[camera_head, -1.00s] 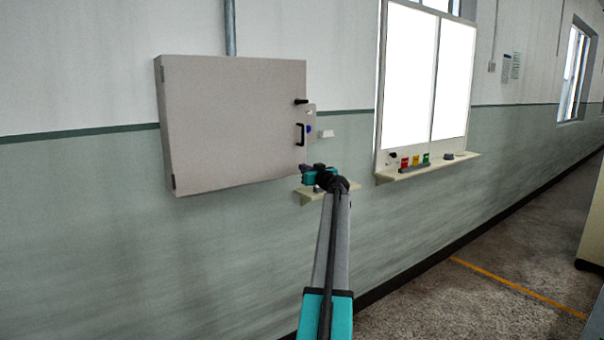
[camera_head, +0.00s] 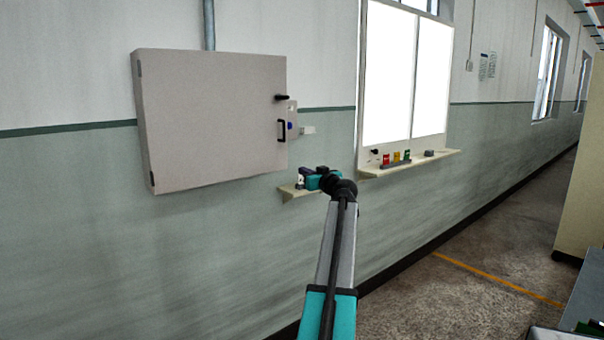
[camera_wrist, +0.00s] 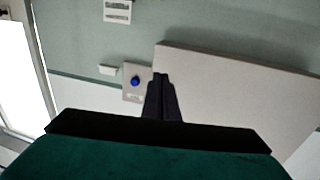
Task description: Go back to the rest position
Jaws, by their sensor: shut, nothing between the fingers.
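My gripper (camera_wrist: 161,78) is shut and empty in the wrist view, its dark fingers together. In the head view my gripper (camera_head: 299,179) is small and dark, at the end of my outstretched arm, in front of a small wall shelf (camera_head: 290,193). It appears just below and right of a closed grey wall cabinet (camera_head: 210,120). The cabinet also shows in the wrist view (camera_wrist: 235,95), to the right of and behind the fingers. I cannot tell the exact gap to the cabinet or shelf.
A small panel with a blue button (camera_head: 290,126) sits beside the cabinet's black handle (camera_head: 281,131). A ledge (camera_head: 410,165) under the window holds red, yellow and green items. Floor is open at right, with a yellow line (camera_head: 490,277). A dark-topped surface (camera_head: 585,295) stands lower right.

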